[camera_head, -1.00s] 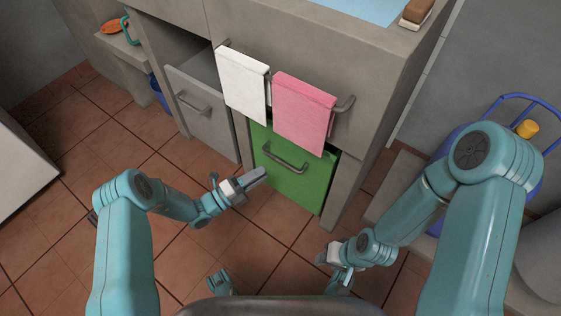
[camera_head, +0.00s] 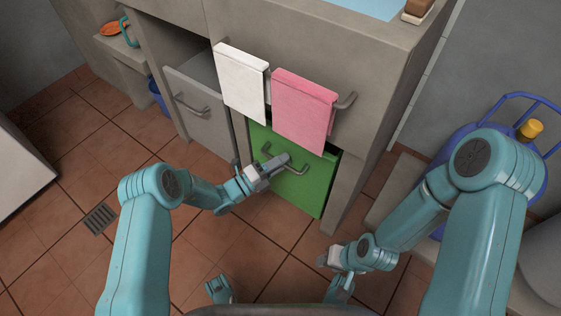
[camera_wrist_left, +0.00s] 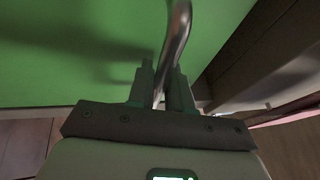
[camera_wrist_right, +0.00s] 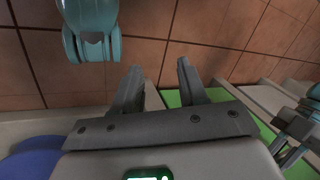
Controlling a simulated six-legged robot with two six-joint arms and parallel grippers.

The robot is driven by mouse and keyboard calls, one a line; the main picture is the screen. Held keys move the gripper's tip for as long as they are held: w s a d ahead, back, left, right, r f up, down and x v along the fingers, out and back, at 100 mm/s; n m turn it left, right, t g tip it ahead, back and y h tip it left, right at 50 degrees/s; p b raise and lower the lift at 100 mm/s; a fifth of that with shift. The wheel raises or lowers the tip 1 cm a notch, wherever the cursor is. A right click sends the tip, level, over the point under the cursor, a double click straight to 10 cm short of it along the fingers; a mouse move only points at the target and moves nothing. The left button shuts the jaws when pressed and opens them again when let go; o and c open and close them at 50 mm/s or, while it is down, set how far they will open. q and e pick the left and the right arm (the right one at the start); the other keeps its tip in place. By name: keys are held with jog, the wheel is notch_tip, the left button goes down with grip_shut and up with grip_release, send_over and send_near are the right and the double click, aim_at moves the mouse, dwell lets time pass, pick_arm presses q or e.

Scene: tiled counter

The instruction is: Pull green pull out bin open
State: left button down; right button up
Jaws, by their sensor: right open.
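The green pull-out bin (camera_head: 311,190) sits in the counter under the towels, with a dark gap above its front. Its grey bar handle (camera_head: 302,168) shows left and right of my left gripper (camera_head: 277,162) in the head view. In the left wrist view, the handle (camera_wrist_left: 178,40) passes between the two close-set fingers of the left gripper (camera_wrist_left: 162,82), which are shut on it. The green front (camera_wrist_left: 70,55) fills the background there. My right gripper (camera_wrist_right: 160,75) is open and empty, low in front of the counter, apart from the bin.
A white towel (camera_head: 241,82) and a pink towel (camera_head: 303,108) hang above the bin. A grey drawer (camera_head: 203,112) stands partly out on the left. A blue gas cylinder (camera_head: 465,140) stands at right. The tiled floor (camera_head: 240,265) in front is clear.

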pick_arm(q)
jog(key=s+a+p, duration=0.3)
jog(key=s+a, duration=0.6)
jog(key=s, duration=0.3)
jog(key=s+a+p, duration=0.3)
jog(key=s+a, duration=0.6)
jog(key=s, duration=0.4)
jog(key=shift+a, duration=0.3)
pick_arm(e)
notch_tip(320, 180, up, 6)
jog(key=s+a, duration=0.1)
jog(key=s, duration=0.1)
jog(key=shift+g, duration=0.4)
pick_arm(q)
jog(key=shift+s, duration=0.1)
pick_arm(e)
jog(key=shift+s+f, duration=0.1)
pick_arm(q)
jog(key=c, duration=1.4)
grip_release()
jog(key=v, duration=1.6)
